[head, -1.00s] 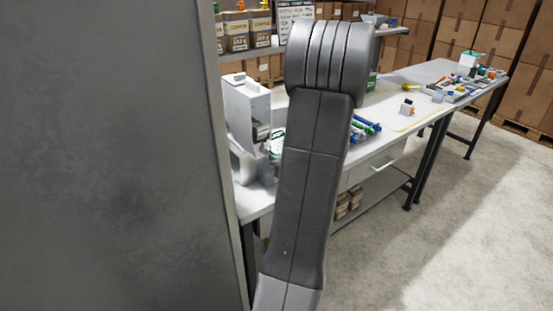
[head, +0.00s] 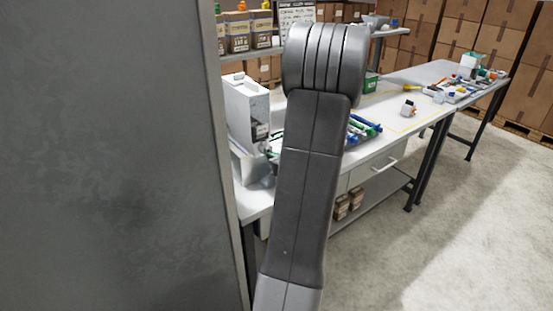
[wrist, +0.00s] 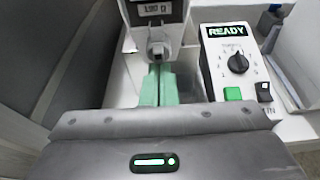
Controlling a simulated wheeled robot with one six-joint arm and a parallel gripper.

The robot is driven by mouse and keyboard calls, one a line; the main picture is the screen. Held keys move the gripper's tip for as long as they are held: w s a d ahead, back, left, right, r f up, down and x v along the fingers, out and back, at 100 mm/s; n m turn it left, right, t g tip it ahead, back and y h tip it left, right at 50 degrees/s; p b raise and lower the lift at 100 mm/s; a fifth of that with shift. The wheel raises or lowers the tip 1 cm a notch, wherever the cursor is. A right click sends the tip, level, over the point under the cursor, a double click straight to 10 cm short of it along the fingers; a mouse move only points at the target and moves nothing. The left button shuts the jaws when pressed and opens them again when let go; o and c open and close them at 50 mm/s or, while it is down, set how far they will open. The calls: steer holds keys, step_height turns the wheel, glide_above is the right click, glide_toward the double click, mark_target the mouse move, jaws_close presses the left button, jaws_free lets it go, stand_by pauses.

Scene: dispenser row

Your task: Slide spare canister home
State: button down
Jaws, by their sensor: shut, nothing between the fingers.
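My gripper (wrist: 158,72) shows in the wrist view with its green fingers closed together and nothing between them. Its fingertips are close to the front of a labelled white and dark grey unit (wrist: 157,10) with a small grey spout-like part (wrist: 158,48). I cannot tell whether they touch. In the head view my gripper is hidden, and my own arm covers the middle. A tall white dispenser (head: 246,102) stands at the near left end of the bench. I cannot tell which part is the spare canister.
A control box (wrist: 236,70) with a READY display and a dial stands right of my gripper. A dark grey panel (head: 110,150) fills the left of the head view. The bench (head: 385,105) holds blue and green tools (head: 362,127). Coffee bags (head: 238,32) stand on the shelf. Floor at right is clear.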

steer(key=shift+w+a, duration=0.45)
steer(key=shift+w, duration=0.2)
steer(key=shift+w+a, duration=0.45)
steer(key=shift+w, duration=0.15)
steer(key=s+d+b, duration=0.1)
steer(key=s+d, duration=0.3)
steer(key=s, duration=0.2)
steer(key=shift+s+d+b, duration=0.2)
steer(key=shift+d+b, duration=0.1)
steer(key=shift+b, duration=0.05)
steer(key=shift+w, duration=0.1)
steer(key=w+a, duration=0.1)
steer(key=w, duration=0.1)
steer(key=w+a+p, duration=0.1)
steer(key=w+a, duration=0.2)
steer(key=w, duration=0.1)
steer(key=shift+w+a, duration=0.15)
steer(key=shift+a, duration=0.2)
steer(key=shift+s+d+p, duration=0.15)
steer(key=shift+s+p, duration=0.05)
steer(key=shift+p, duration=0.1)
